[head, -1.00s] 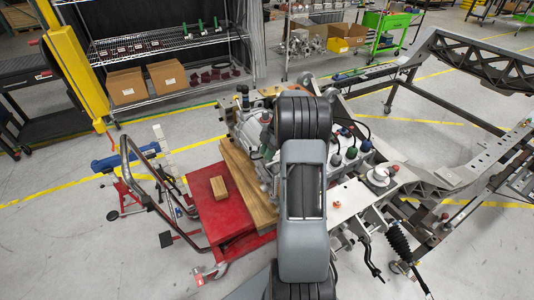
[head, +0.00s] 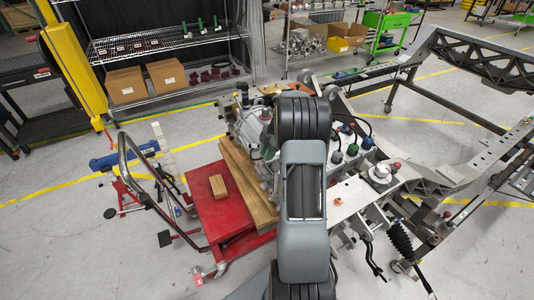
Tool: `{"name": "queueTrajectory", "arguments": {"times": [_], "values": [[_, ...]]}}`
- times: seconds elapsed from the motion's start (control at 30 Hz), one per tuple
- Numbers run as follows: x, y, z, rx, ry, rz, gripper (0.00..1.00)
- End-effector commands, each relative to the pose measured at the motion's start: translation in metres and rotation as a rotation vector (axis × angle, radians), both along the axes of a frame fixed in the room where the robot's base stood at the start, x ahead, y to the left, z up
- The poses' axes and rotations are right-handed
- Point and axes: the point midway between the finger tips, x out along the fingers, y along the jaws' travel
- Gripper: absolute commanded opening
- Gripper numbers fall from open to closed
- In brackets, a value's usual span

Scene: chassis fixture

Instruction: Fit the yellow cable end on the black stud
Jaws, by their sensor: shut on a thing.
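My arm covers the middle of the head view and hides the area beyond it. My gripper is hidden behind the arm, so its jaws and anything in them do not show. I cannot make out the yellow cable end or the black stud. The chassis fixture has a pale metal plate (head: 348,192) to the right of my arm, and several green and dark capped fittings (head: 351,149) stand just behind that plate.
The dark chassis frame (head: 470,58) spans the right. A wire shelf (head: 165,45) with cardboard boxes stands behind.

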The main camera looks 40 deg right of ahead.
Motion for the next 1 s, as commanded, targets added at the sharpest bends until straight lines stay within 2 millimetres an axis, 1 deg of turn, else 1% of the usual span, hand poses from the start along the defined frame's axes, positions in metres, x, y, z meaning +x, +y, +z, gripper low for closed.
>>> {"name": "queueTrajectory", "arguments": {"times": [0.03, 0.5, 0.9, 0.93, 1.0], "values": [[0.0, 0.0, -0.003, 0.0, 0.0, 0.0, 0.0], [0.0, 0.0, -0.017, 0.0, 0.0, 0.0, 0.0], [0.0, 0.0, -0.019, 0.0, 0.0, 0.0, 0.0], [0.0, 0.0, -0.019, 0.0, 0.0, 0.0, 0.2], [0.0, 0.0, -0.019, 0.0, 0.0, 0.0, 0.27]]}}
